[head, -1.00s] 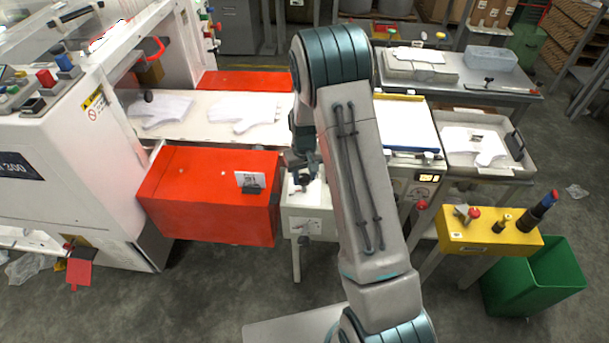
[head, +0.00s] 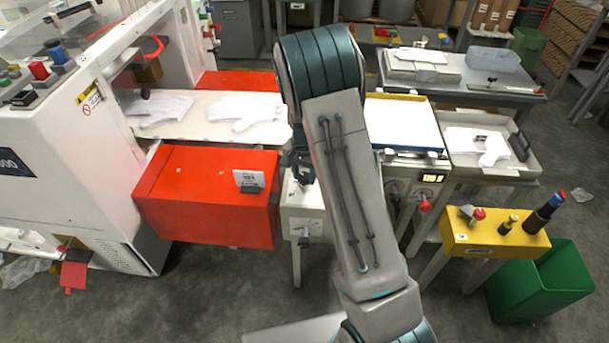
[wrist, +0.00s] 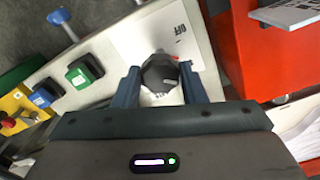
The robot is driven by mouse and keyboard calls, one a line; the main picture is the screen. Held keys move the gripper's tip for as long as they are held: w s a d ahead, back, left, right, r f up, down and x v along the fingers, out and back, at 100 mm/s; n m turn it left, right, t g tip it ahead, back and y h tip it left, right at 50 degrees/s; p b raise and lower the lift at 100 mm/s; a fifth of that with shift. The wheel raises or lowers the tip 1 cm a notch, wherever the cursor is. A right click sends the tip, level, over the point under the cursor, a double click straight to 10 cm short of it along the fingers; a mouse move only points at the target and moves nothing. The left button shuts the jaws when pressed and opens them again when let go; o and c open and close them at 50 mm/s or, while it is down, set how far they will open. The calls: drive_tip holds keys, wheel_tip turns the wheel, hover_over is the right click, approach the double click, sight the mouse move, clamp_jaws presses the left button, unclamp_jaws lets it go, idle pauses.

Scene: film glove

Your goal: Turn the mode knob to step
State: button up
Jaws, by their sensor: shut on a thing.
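The mode knob (wrist: 158,70) is dark and faceted, on a white control panel (wrist: 104,48) in the wrist view. My gripper (wrist: 160,84) has one blue-grey finger on each side of it and is shut on it. A white label with the word OFF (wrist: 181,38) shows beside the knob; the other markings are partly hidden, and I cannot read a step mark. In the head view my gripper (head: 296,172) is down at the small white panel (head: 303,198) right of the red box, and my arm hides much of it; the knob is not clear there.
A green button (wrist: 84,73) and a blue button (wrist: 46,92) sit on the same panel, near a blue-capped lever (wrist: 60,20). The red box (head: 210,200) stands close on the panel's left. A yellow box (head: 494,240) and a green bin (head: 545,285) are at right.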

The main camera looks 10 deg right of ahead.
sight(304, 176)
drive_tip(key=shift+m, duration=1.2)
drive_tip(key=o, duration=1)
wheel_tip(304, 176, up, 14)
drive_tip(key=shift+f+b, duration=0.1)
drive_tip(key=shift+b, duration=0.45)
